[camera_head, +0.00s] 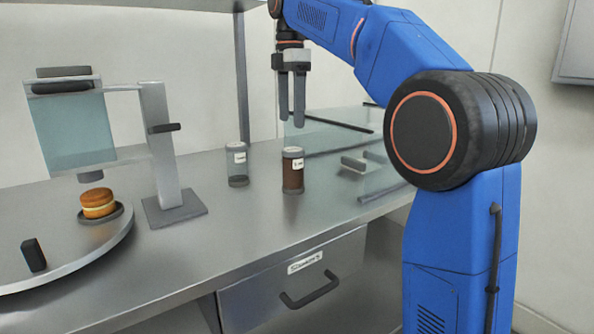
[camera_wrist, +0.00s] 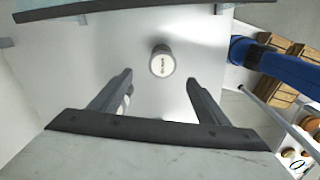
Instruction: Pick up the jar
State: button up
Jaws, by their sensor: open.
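Two jars stand upright on the steel counter. One is a brown-filled jar (camera_head: 293,172) with a pale lid and white label. The other, to its left, is a clear jar (camera_head: 237,168) with a grey lid and a label, dark at the bottom. My gripper (camera_head: 292,121) is open and empty, fingers pointing down, in line above the brown jar in the head view and apart from it. In the wrist view, a jar (camera_wrist: 162,63) shows from above just beyond the gap between my fingertips (camera_wrist: 159,76). A pale object is partly hidden behind the left finger.
At left, a round steel turntable (camera_head: 70,262) holds a layered cake (camera_head: 98,203) under a dispenser (camera_head: 165,165) with a glass tank. Clear panels and metal rails (camera_head: 372,175) lie right of the jars. A drawer (camera_head: 300,280) is below the counter.

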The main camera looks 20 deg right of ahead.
aim_at(291, 149)
notch_tip(291, 149, down, 10)
jog(key=shift+r, duration=0.1)
jog(key=shift+s+d+f, duration=0.1)
jog(key=shift+s+f, duration=0.05)
jog(key=shift+f, duration=1.2)
jog(key=shift+s+d+f, duration=0.1)
jog(key=shift+f, duration=1.25)
jog(key=c, duration=1.3)
